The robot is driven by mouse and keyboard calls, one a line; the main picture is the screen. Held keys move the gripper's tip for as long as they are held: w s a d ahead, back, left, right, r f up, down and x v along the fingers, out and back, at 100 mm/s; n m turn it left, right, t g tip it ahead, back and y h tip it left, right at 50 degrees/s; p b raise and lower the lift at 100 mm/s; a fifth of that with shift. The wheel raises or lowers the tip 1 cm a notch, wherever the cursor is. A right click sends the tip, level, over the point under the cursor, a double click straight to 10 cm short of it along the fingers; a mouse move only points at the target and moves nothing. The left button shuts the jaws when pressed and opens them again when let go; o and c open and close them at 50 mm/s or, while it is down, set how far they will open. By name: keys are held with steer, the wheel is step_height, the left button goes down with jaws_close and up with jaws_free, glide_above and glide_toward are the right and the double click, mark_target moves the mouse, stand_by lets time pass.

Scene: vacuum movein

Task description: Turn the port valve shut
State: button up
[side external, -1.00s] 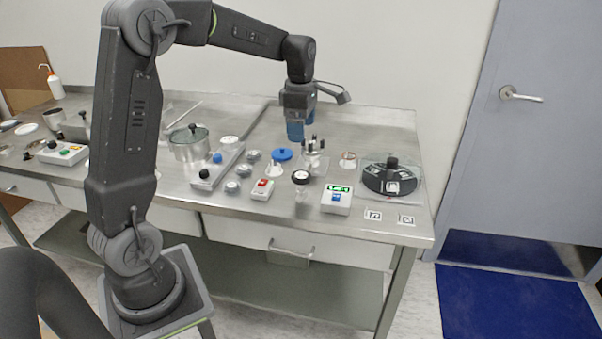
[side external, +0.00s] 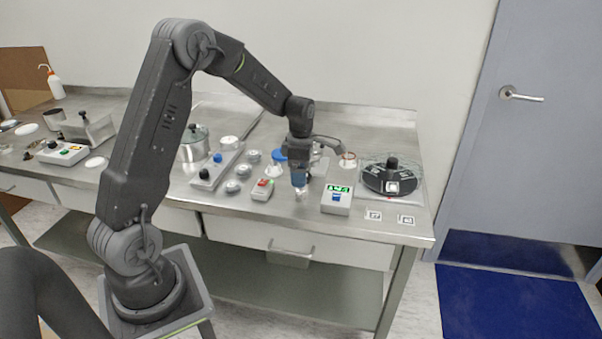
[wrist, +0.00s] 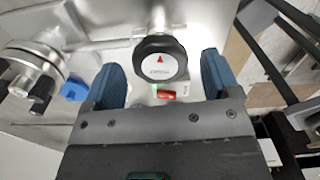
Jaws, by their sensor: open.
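The port valve appears to be the round black knob (wrist: 160,58) with a white face and a red triangle pointing up in the wrist view. A metal stem runs from it toward the top of that view. My gripper (wrist: 163,78) is open, its blue fingers on either side of the knob's near edge, with gaps showing. In the side view my gripper (side external: 299,182) points down over the valve's spot and hides most of it. I cannot tell whether the fingertips are level with the knob.
A box with a green display (side external: 337,199) stands just right of my gripper, and a box with a red switch (side external: 262,189) just left. A metal fitting with black prongs (wrist: 32,72) is close by in the wrist view. A black round device (side external: 388,178) stands farther right.

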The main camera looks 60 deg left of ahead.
steer(key=shift+f, duration=0.4)
steer(key=c, duration=0.9)
